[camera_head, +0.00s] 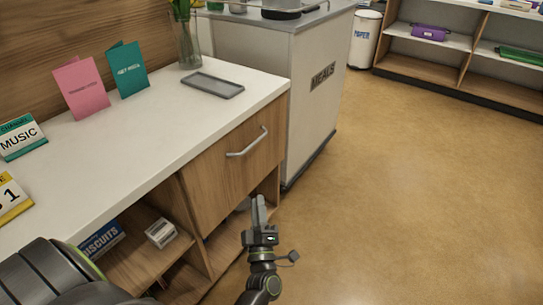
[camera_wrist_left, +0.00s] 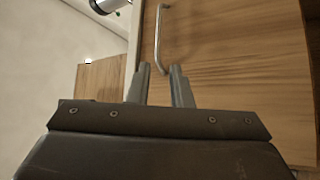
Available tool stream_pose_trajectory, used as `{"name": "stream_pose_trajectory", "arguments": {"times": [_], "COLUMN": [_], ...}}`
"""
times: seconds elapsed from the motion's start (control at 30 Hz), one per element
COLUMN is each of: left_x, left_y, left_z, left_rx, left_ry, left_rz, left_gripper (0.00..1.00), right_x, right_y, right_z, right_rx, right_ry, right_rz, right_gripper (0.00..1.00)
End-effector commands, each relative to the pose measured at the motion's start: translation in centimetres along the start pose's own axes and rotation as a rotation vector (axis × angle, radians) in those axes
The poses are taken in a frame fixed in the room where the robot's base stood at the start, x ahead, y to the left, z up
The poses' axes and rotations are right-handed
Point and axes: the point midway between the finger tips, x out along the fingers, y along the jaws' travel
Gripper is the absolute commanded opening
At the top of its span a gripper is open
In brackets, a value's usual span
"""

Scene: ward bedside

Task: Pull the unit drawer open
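The unit drawer (camera_head: 225,170) has a wooden front under the white top and looks flush with the unit. Its curved metal handle (camera_head: 247,143) sits on the upper part of the front. My left gripper (camera_head: 258,202) is below and slightly right of the handle in the head view, pointing up the picture. In the left wrist view, its two fingers (camera_wrist_left: 160,72) are apart with nothing between them. The handle (camera_wrist_left: 158,35) lies just beyond the fingertips there, and the drawer front (camera_wrist_left: 235,50) fills the right side. I cannot tell whether the fingers touch the handle. My right gripper is not in view.
The white unit top (camera_head: 150,130) holds cards, a grey tray (camera_head: 212,85) and a glass vase (camera_head: 188,45). Open shelves below hold a biscuits box (camera_head: 101,240) and a small white box (camera_head: 161,233). A meals cart (camera_head: 310,100) stands close behind. The floor at right is clear.

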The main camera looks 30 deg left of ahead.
Motion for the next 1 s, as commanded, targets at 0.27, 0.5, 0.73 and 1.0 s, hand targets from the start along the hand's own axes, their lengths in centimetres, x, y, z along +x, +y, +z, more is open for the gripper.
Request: {"name": "stream_pose_trajectory", "arguments": {"times": [0.27, 0.5, 0.73, 1.0], "left_x": [3.2, 8.4, 13.3, 16.8], "left_y": [0.3, 0.3, 0.2, 0.2], "left_z": [-0.2, -0.2, -0.2, -0.2], "left_rx": [-0.01, -0.007, -0.005, -0.006], "left_ry": [0.01, 0.009, 0.007, 0.007], "left_rz": [0.007, 0.007, 0.006, 0.003], "left_gripper": [0.19, 0.19, 0.19, 0.19], "right_x": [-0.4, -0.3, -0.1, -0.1], "right_y": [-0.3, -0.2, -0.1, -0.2], "right_z": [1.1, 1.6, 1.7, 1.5], "right_rx": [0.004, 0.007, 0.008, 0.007], "right_ry": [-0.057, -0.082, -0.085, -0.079], "right_rz": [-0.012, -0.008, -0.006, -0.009], "right_gripper": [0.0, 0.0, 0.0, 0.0]}}
